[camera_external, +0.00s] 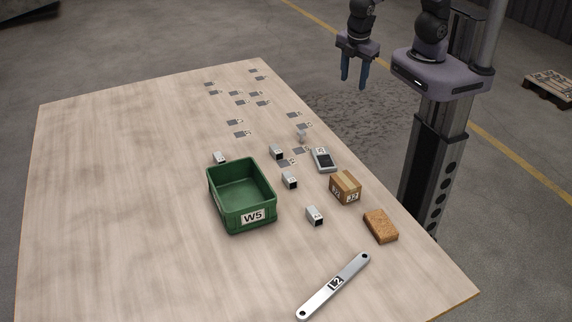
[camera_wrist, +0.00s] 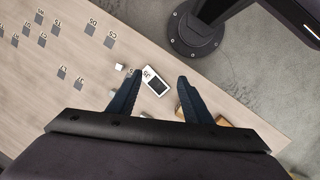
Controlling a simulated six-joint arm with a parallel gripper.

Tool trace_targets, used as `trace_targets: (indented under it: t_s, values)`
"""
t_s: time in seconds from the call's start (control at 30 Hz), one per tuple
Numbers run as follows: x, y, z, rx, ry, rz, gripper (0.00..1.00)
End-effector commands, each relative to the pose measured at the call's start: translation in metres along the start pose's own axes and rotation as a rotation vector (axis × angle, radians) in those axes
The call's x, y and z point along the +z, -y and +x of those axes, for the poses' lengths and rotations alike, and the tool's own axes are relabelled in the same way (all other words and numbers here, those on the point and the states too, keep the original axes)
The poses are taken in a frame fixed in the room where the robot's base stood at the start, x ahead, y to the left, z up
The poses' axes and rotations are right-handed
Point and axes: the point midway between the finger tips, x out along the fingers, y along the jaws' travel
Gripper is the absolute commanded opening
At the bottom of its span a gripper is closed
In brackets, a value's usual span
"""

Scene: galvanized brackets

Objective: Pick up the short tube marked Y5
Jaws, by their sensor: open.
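Several short square metal tubes lie on the wooden table in the external view: one behind the green bin (camera_external: 219,158), one right of the bin's far corner (camera_external: 277,152), one by the bin's right side (camera_external: 290,180) and one nearer the front (camera_external: 314,216). Their marks are too small to read, so I cannot tell which is Y5. My gripper (camera_external: 354,80) is open and empty, raised off the table's far right edge.
The green bin marked W5 (camera_external: 254,217) stands mid-table. To its right are a grey device (camera_external: 323,160), a cardboard box (camera_external: 345,187), a cork-brown block (camera_external: 380,226) and a flat metal bar (camera_external: 350,270). Several flat labelled plates (camera_external: 239,134) lie at the back. The table's left side is clear.

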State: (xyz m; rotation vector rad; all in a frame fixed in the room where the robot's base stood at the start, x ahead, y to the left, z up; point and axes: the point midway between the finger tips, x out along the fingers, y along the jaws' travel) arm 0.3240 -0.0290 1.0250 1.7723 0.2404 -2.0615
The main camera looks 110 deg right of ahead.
Motion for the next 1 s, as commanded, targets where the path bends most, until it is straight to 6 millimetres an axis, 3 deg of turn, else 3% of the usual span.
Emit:
trace_targets:
  t_s: [0.03,0.3,0.8,1.0]
  values:
    - [-0.012,-0.003,0.029,0.026,0.026,-0.061,0.45]
    - [-0.059,-0.038,0.096,0.181,0.182,-0.371,0.45]
    - [-0.165,-0.091,0.206,0.477,0.535,-0.826,0.45]
    - [-0.204,-0.1,0.235,0.58,0.678,-0.94,0.45]
